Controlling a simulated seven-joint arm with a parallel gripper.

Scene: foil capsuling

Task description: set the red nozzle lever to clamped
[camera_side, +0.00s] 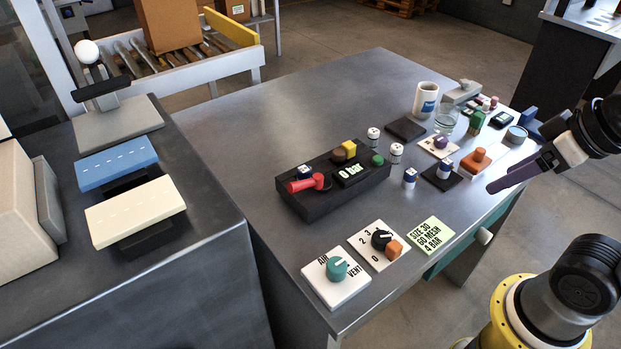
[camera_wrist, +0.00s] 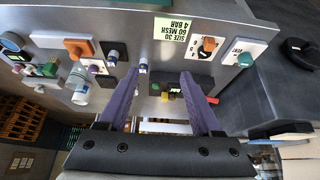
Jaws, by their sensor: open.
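The red nozzle lever (camera_side: 307,184) sits at the left end of a black box (camera_side: 340,197) in the side view. Its bar points left and its round hub is at the right. In the wrist view a small part of the red lever (camera_wrist: 212,100) shows just beyond a finger. My gripper (camera_side: 489,189) is at the right edge of the table in the side view, well away from the lever. In the wrist view the two purple fingers of my gripper (camera_wrist: 164,72) are spread apart with nothing held between them.
The box carries a display (camera_side: 352,173) reading 0 Bar, a yellow block (camera_side: 348,147) and a green button (camera_side: 377,160). In front are a teal AIR/VENT knob (camera_side: 337,268), a black dial (camera_side: 381,240) and a green note (camera_side: 431,234). Small bottles, a mug (camera_side: 426,99) and a glass stand nearby.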

